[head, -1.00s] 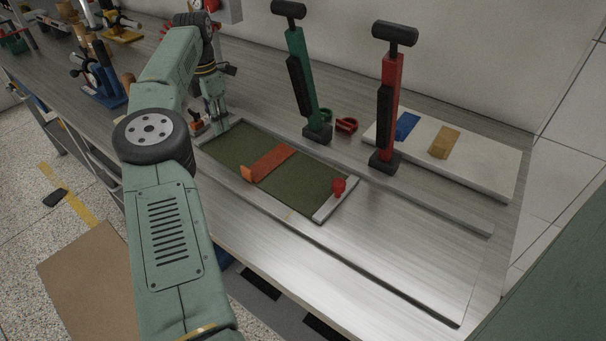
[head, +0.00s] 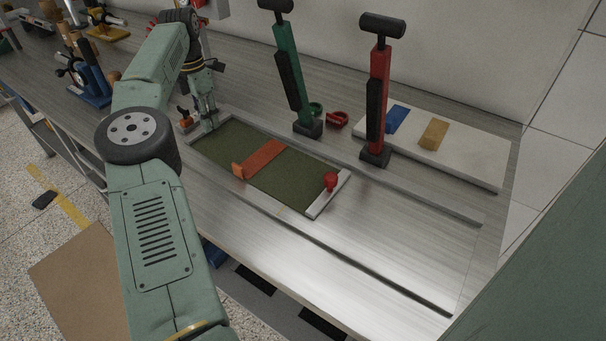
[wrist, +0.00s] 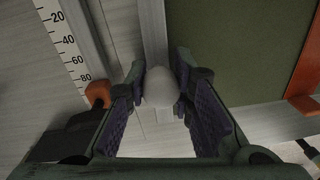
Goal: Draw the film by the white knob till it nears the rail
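A dark green film (head: 277,174) lies in a grey frame on the bench. An orange strip (head: 262,158) crosses it. A pale bar with a red knob (head: 330,181) is at its right end. My gripper (head: 207,124) is low at the far left end of the film. In the wrist view the white knob (wrist: 161,88) stands on a grey bar (wrist: 153,30) beside the green sheet (wrist: 228,45), between the fingertips of my gripper (wrist: 162,80). The fingers look slightly apart from the knob; contact is not clear. The knob is hidden in the head view.
A long grey rail (head: 430,198) runs along the bench behind the film. Green (head: 291,80) and red (head: 377,95) upright tools stand behind. A pale board (head: 470,170) holds blue and tan blocks. A scale (wrist: 62,40) and orange block (wrist: 98,94) lie near my gripper. The bench right of the film is clear.

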